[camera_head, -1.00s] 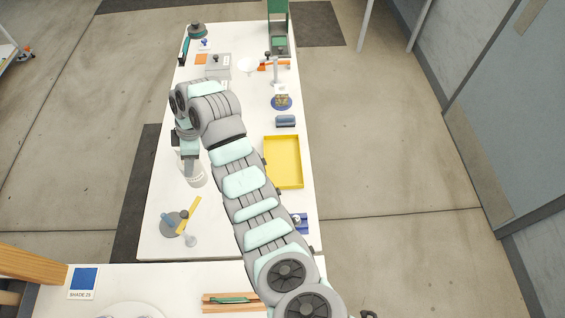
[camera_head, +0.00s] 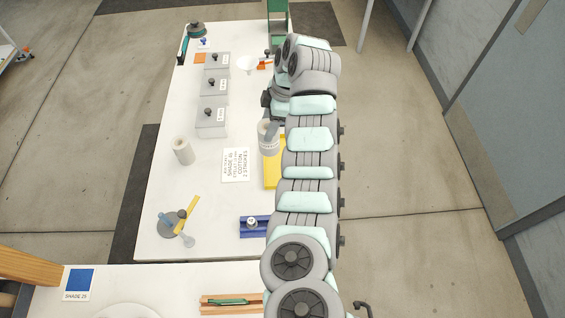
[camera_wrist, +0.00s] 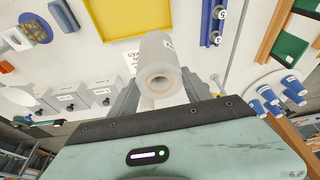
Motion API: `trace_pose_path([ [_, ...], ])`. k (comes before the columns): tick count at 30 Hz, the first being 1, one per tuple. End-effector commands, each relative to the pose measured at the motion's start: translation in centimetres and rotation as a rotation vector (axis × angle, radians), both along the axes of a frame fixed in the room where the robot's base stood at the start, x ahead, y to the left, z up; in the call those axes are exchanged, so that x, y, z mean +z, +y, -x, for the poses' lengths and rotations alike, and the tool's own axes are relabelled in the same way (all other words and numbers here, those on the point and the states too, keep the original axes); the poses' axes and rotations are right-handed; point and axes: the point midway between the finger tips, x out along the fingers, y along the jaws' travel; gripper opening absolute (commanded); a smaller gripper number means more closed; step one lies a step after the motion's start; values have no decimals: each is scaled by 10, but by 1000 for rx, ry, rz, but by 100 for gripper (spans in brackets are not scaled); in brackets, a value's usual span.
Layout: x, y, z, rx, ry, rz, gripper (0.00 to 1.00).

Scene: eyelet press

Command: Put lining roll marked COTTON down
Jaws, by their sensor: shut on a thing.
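My gripper (camera_head: 270,128) is shut on a pale lining roll (camera_head: 268,145), which hangs upright below it near the left edge of the yellow tray. In the wrist view the same roll (camera_wrist: 158,55) sits between the two fingers (camera_wrist: 160,88), its hollow core facing the camera. Part of its dark print shows, but I cannot read it. A printed card (camera_head: 236,164) with the word COTTON lies on the table to the left of the held roll. Whether the roll touches the table or tray is unclear.
The yellow tray (camera_head: 273,178) is partly hidden by my arm; its floor looks empty in the wrist view (camera_wrist: 130,18). Another pale roll (camera_head: 182,150) stands at left. Several grey lidded boxes (camera_head: 211,118) line the table. A blue fixture (camera_head: 254,227) is nearer.

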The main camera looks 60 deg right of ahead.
Motion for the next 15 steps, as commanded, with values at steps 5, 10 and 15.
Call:
trace_pose_path([
  [5,11,-21,33,-48,1,-1,15],
  [10,-8,-26,40,-56,4,1,15],
  [15,-45,-25,40,-57,3,-1,15],
])
